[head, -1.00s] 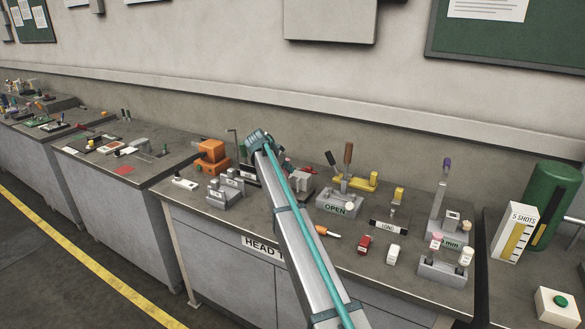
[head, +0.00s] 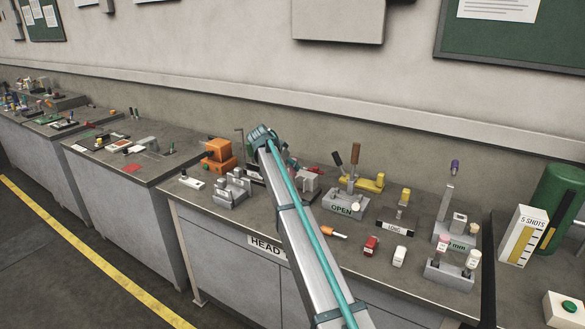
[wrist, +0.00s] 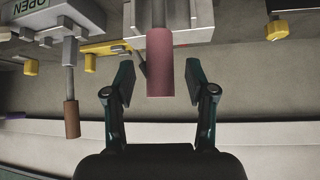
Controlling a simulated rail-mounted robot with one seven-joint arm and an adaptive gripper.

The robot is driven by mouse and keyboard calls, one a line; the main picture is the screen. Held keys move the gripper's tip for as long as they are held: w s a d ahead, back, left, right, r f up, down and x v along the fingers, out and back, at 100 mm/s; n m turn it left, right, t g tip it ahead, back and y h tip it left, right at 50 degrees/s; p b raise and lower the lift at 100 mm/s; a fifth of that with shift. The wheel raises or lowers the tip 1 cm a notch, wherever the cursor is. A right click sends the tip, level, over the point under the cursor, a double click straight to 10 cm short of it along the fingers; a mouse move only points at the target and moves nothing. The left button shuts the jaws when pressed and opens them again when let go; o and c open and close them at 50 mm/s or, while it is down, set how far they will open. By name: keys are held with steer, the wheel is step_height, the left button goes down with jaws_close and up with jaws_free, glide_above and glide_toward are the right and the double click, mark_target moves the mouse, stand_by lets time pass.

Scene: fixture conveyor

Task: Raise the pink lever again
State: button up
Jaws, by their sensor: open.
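In the wrist view the pink lever (wrist: 160,62) shows as a dull pink cylindrical handle. It hangs down the picture from a pale block at the top edge. My gripper (wrist: 157,78) is open, with one dark teal finger on each side of the handle. A small gap shows on both sides, so neither finger visibly touches it. The handle's end lies between the fingers, short of the palm. In the head view my arm hides the gripper, and I cannot surely make out the pink lever there.
A brown-handled lever (wrist: 72,118) stands beside the gripper at the OPEN block (head: 345,203). A yellow fitting (head: 375,184) is close by. An orange block (head: 217,150) stands left of my arm. Loose red (head: 371,245) and white (head: 399,256) pieces lie near the bench front.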

steer(key=v, duration=0.9)
steer(key=shift+s+a, duration=0.15)
